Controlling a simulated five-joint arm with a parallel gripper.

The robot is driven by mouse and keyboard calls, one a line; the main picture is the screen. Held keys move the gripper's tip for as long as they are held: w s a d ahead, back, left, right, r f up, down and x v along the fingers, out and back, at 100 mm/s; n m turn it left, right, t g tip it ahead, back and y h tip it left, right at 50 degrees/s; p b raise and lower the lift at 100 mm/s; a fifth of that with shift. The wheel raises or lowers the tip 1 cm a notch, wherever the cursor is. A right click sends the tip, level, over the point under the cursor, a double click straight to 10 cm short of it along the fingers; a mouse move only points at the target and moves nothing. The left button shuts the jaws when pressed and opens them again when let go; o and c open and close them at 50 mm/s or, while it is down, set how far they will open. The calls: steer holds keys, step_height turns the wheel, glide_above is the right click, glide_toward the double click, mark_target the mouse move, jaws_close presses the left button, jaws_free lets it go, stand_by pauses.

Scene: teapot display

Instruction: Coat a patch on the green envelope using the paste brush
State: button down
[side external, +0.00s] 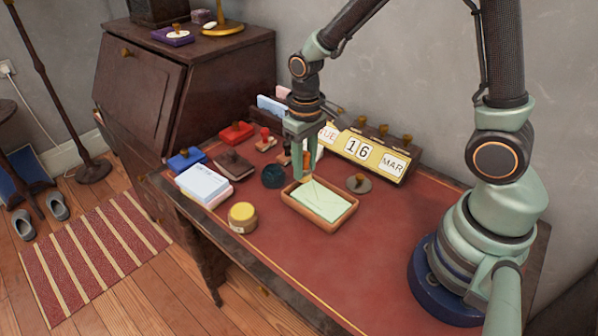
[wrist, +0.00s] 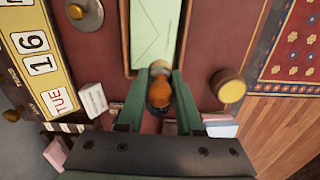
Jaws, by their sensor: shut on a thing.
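The green envelope (side external: 328,203) lies flat in a shallow wooden tray (side external: 325,225) on the red desk top; it also shows in the wrist view (wrist: 155,35). My gripper (side external: 303,170) is just over the tray's back-left end, pointing down. It is shut on the paste brush (wrist: 160,92), whose rounded orange-brown handle shows between the fingers in the wrist view. The brush's lower end is hidden, so I cannot tell whether it touches the envelope. A small jar with a yellow top (side external: 242,214) stands left of the tray.
A yellow calendar block (side external: 365,150) stands behind the tray. A grey knobbed disc (side external: 358,184) lies between them. A dark round item (side external: 273,176), a pale box (side external: 203,184) and red (side external: 236,133) and blue (side external: 187,159) items sit to the left. The front-right desk is clear.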

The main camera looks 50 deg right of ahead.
mark_target(305, 152)
step_height(305, 152, down, 4)
steer(key=shift+f, duration=0.1)
steer(key=shift+s+f, duration=0.25)
steer(key=shift+s, duration=0.05)
steer(key=shift+s+a, duration=0.15)
steer(key=shift+s, duration=3.25)
steer(key=shift+w, duration=3.6)
steer(key=shift+w+d+r, duration=0.15)
steer(key=shift+d, duration=0.05)
steer(key=shift+r, duration=3.85)
steer(key=shift+f, duration=0.2)
